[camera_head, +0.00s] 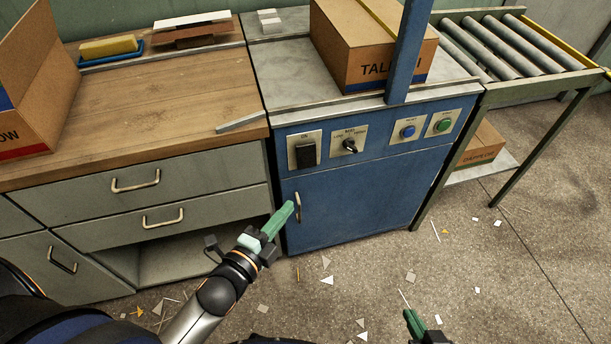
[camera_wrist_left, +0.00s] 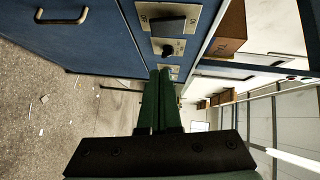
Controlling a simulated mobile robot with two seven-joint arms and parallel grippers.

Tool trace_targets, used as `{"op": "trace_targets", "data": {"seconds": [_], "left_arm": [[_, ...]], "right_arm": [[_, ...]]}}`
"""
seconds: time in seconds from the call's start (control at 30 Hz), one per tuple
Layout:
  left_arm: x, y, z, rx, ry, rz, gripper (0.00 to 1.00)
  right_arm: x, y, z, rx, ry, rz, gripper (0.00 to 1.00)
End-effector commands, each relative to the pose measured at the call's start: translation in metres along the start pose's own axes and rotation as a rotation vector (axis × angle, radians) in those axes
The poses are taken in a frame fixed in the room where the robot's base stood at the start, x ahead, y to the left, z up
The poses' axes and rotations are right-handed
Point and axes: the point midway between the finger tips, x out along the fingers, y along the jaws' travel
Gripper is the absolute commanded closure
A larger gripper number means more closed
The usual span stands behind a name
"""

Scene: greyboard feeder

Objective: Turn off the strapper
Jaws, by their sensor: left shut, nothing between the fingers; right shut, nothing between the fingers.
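The strapper is a blue cabinet (camera_head: 350,190) with a metal top. Its front panel carries a black rocker switch (camera_head: 306,153) on a plate marked ON, a black rotary knob (camera_head: 350,146), a blue button (camera_head: 408,132) and a green button (camera_head: 444,125). In the left wrist view the switch (camera_wrist_left: 168,24) and knob (camera_wrist_left: 167,50) show beyond the fingers. My left gripper (camera_head: 290,208) is shut and empty, in front of the cabinet, below the switch and near the door handle. My right gripper (camera_head: 410,314) is shut at the bottom edge, only its tip showing.
A cardboard box (camera_head: 345,50) sits on the strapper top behind a blue post (camera_head: 408,50). A wooden workbench (camera_head: 150,120) with drawers stands at left, holding an open carton (camera_head: 40,85). A roller conveyor (camera_head: 510,50) stands at right. Scraps litter the floor.

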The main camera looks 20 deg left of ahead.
Motion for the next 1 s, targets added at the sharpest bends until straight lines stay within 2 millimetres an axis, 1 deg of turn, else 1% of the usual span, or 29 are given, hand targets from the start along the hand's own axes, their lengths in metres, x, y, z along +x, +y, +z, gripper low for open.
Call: {"op": "trace_targets", "data": {"seconds": [0.17, 0.27, 0.37, 0.8, 0.93, 0.97, 1.0], "left_arm": [[0.002, 0.0, 0.0, -0.002, 0.0, 0.0, 1.0], [0.009, 0.0, 0.0, -0.002, 0.0, -0.001, 1.0], [0.022, 0.0, 0.0, -0.003, 0.001, -0.002, 1.0], [0.103, 0.001, 0.0, -0.003, 0.0, -0.002, 1.0], [0.118, 0.001, 0.017, 0.001, -0.001, 0.0, 1.0], [0.119, 0.002, 0.019, 0.0, 0.0, 0.001, 1.0], [0.122, 0.002, 0.021, -0.001, 0.0, 0.002, 1.0]], "right_arm": [[0.0, 0.001, 0.001, 0.001, 0.0, 0.002, 1.0], [0.001, 0.002, 0.002, 0.001, -0.001, 0.004, 1.0], [0.003, 0.003, 0.004, 0.002, -0.002, 0.006, 1.0], [0.009, 0.005, 0.02, 0.012, -0.016, 0.011, 1.0], [0.01, 0.005, 0.024, 0.012, -0.018, 0.013, 1.0], [0.01, 0.006, 0.02, 0.007, -0.005, 0.015, 1.0], [0.008, 0.008, 0.008, -0.006, 0.031, 0.018, 1.0]]}}
